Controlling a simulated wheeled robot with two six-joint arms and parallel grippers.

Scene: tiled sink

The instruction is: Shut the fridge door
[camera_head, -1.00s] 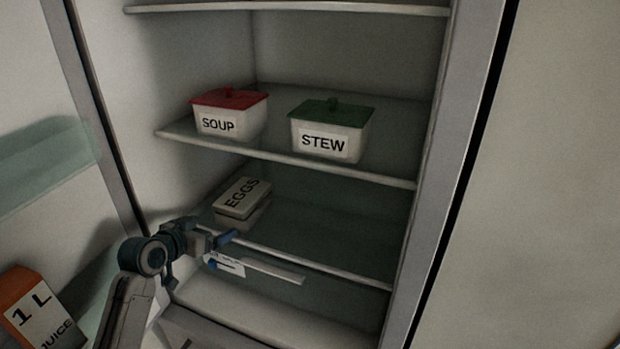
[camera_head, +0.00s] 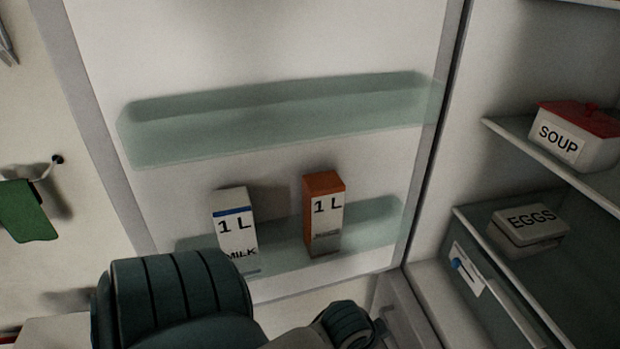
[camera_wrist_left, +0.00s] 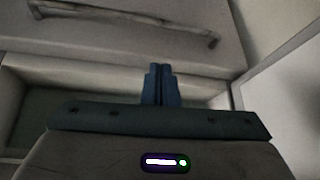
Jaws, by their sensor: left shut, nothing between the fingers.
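The fridge door (camera_head: 290,40) stands wide open in the head view, its inner side facing me. It carries an upper bin (camera_head: 280,118) and a lower bin (camera_head: 375,222). A milk carton (camera_head: 234,225) and an orange-topped carton (camera_head: 324,215) stand upright in the lower bin. The open fridge compartment (camera_head: 455,150) is to the right of the door. My left arm crosses the bottom of the head view and hides part of the lower door; its fingertips do not show there. In the left wrist view my left gripper (camera_wrist_left: 162,85) is shut and empty. My right gripper is in neither view.
Inside the fridge are a red-lidded SOUP box (camera_head: 575,135) on a shelf and an EGGS box (camera_head: 527,228) lower down. A green cloth (camera_head: 25,210) hangs on the wall at the left. In the wrist view, a front with a bar handle (camera_wrist_left: 130,15) lies ahead of the fingers.

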